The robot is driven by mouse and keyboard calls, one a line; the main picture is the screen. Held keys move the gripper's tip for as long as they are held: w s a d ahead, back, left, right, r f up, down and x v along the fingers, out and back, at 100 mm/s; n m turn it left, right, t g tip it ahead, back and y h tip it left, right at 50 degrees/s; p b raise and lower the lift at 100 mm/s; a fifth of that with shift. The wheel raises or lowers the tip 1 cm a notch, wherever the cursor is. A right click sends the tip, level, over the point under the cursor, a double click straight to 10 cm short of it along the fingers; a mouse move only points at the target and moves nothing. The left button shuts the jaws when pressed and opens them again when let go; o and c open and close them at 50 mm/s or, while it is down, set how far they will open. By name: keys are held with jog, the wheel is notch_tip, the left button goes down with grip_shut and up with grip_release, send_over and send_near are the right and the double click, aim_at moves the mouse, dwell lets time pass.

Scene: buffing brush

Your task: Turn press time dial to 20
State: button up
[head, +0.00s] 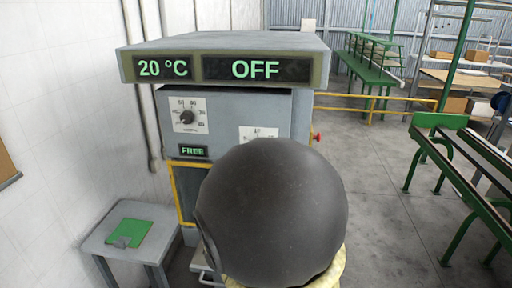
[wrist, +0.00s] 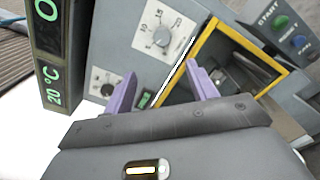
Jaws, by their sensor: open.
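The grey press machine (head: 225,110) stands ahead, its displays reading "20 °C" and "OFF". The dial with a scale around 10 to 20 (wrist: 162,37), apparently the press time dial, is at upper middle in the wrist view; its knob's exact setting is too small to tell. In the head view only this dial's top (head: 260,132) shows above my dark arm link. A second dial (head: 188,117) is to its left; it also shows in the wrist view (wrist: 107,90). My gripper (wrist: 164,76) is open and empty, its purple fingers apart and below the first dial in the picture. The head view hides my gripper.
A yellow-framed opening (wrist: 225,60) lies right of the dials in the wrist view, with a start button (wrist: 281,21) and other buttons beyond. A "FREE" display (head: 193,150) is under the left dial. A small grey table (head: 100,237) stands at left.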

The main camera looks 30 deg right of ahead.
jog(key=p+x, duration=0.4)
jog(key=x, duration=1.1)
jog(key=shift+w+d+f, duration=0.25)
jog(key=shift+d, duration=0.05)
jog(key=c, duration=1)
